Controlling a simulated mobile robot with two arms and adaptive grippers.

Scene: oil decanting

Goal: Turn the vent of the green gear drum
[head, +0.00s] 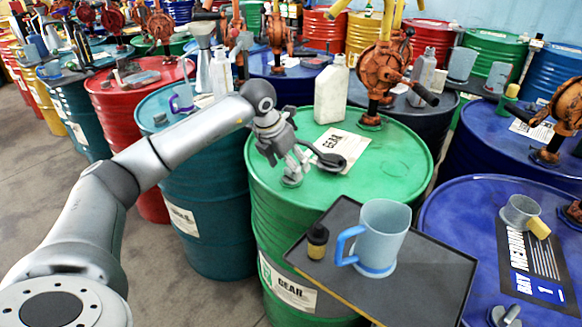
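The green gear drum (395,170) stands in the middle of the head view, with "GEAR" labels on its top and side. Its vent (292,180) is a small pale green fitting near the left front edge of the lid. My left gripper (298,163) reaches in from the left and points down right over the vent. The fingertips overlap the vent in the picture. I cannot tell whether they touch it or whether the fingers are closed on it. A dark, rounded piece (328,160) shows beside the fingers. My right gripper is not in view.
An orange hand pump (383,72) and a white bottle (331,92) stand on the gear drum's far side. Other drums crowd around; grey floor is open at left.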

